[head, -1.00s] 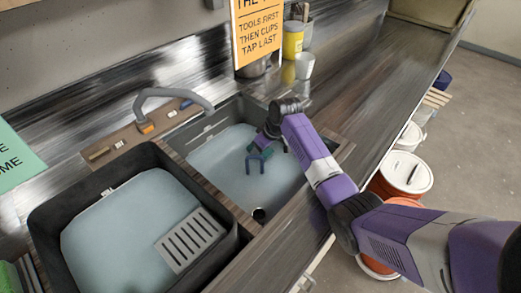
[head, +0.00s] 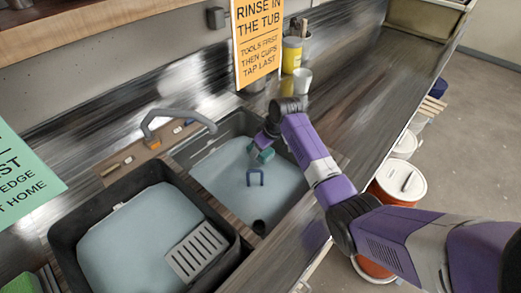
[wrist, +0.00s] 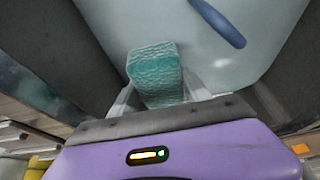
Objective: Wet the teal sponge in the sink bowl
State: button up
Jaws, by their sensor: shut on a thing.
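My gripper (head: 264,147) is shut on the teal sponge (wrist: 155,75), which sticks out beyond the fingers in the wrist view. In the head view, a small part of the sponge (head: 266,155) shows at the fingertips, over the back part of the sink bowl (head: 240,185). The bowl holds pale blue water. I cannot tell whether the sponge touches the water.
A black tub (head: 65,225) with water and a slotted grey plate (head: 196,252) stands left of the bowl. A grey faucet (head: 178,116) arches behind. An orange sign (head: 258,45), yellow can (head: 291,55) and white cup (head: 302,80) stand at the back.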

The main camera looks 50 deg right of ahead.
jog(key=shift+r+p, duration=3.2)
jog(key=shift+r, duration=0.7)
notch_tip(320, 180, up, 8)
jog(key=shift+f, duration=0.25)
